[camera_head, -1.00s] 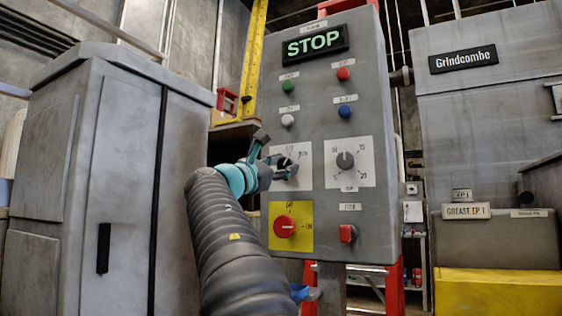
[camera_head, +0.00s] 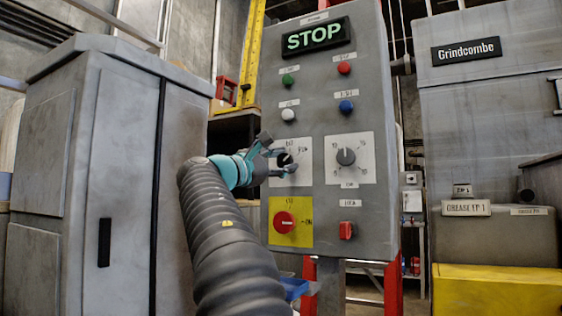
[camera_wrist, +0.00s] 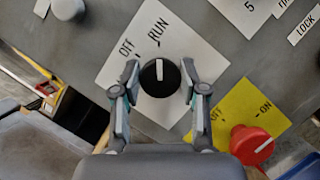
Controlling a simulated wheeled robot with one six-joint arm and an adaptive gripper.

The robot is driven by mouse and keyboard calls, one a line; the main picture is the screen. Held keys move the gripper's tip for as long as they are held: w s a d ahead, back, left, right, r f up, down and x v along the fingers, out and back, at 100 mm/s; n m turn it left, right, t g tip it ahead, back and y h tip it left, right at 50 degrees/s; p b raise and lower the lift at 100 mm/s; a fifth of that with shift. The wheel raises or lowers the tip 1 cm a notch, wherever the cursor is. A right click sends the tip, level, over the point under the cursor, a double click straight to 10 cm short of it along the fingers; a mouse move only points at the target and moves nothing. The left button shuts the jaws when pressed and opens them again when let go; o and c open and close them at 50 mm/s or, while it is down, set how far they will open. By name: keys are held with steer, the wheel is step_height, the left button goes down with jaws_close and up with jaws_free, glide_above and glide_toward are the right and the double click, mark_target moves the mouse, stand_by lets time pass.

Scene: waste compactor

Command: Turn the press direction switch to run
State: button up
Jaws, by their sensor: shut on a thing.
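The press direction switch (camera_wrist: 160,77) is a round black knob with a white pointer line, on a white plate (camera_wrist: 195,50) marked OFF and RUN. In the wrist view its pointer points up, towards the RUN mark and away from OFF. My gripper (camera_wrist: 160,84) has one finger on each side of the knob and is shut on it. In the head view, my gripper (camera_head: 283,160) is at the switch on the left of the grey panel (camera_head: 320,210). Its fingers partly cover the knob there, and the pointer is hard to read.
A red rotary switch on a yellow plate (camera_head: 301,236) sits just below. A grey dial (camera_head: 346,157) is to the right, a red lock switch (camera_head: 347,231) below it. Several push buttons and a lit STOP sign (camera_head: 314,39) are above. A grey cabinet (camera_head: 70,190) stands left.

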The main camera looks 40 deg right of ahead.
steer(key=shift+s, duration=0.1)
steer(key=o, duration=1.1)
steer(key=w+v, duration=0.1)
steer(key=v, duration=1.1)
steer(key=shift+s, duration=0.45)
